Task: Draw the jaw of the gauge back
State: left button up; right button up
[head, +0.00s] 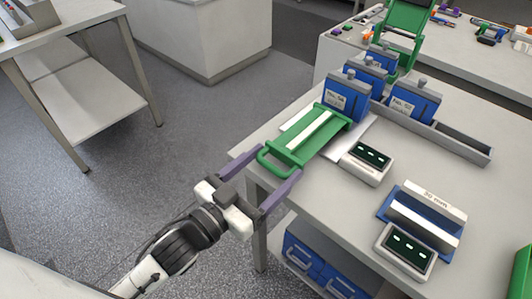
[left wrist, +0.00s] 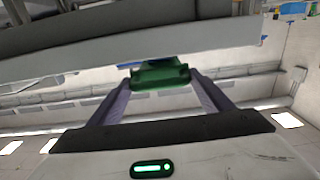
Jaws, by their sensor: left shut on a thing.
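The green jaw (head: 310,133) of the gauge lies flat at the table's left edge, with a pale strip along its top and a looped handle (head: 271,166) towards me. A blue block with a white label (head: 346,95) stands at its far end. My left gripper (head: 279,162) comes from the lower left, its two purple fingers on either side of the handle end. It is shut on the green handle. In the left wrist view, the green end (left wrist: 160,76) sits between the fingertips. My right gripper is not in view.
More blue labelled blocks (head: 414,99) stand behind, beside a grey tray (head: 461,143). Small display boxes (head: 366,162) (head: 404,251) and a blue-and-white gauge block (head: 425,212) lie to the right. Open floor (head: 185,125) lies left of the table; another table (head: 75,100) stands further left.

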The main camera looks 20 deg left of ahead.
pick_arm(q)
jog(key=shift+a+f, duration=0.1)
jog(key=o, duration=1.3)
jog(key=shift+s, duration=0.1)
jog(key=shift+c, duration=0.2)
jog(key=shift+s, duration=0.15)
jog(key=b+v, duration=0.1)
jog(key=v, duration=0.9)
jog(key=shift+a, duration=0.1)
jog(key=s+f+n+g+y, duration=0.1)
jog(key=s+f+g+y, duration=0.1)
jog(key=f, duration=1.2)
jog(key=s+a+f+n+g+y, duration=0.1)
jog(key=s+f+g+y, duration=0.2)
jog(key=f, duration=1)
jog(key=s+g, duration=0.2)
jog(key=g, duration=0.1)
jog(key=shift+f+n, duration=0.35)
jog(key=shift+n, duration=0.05)
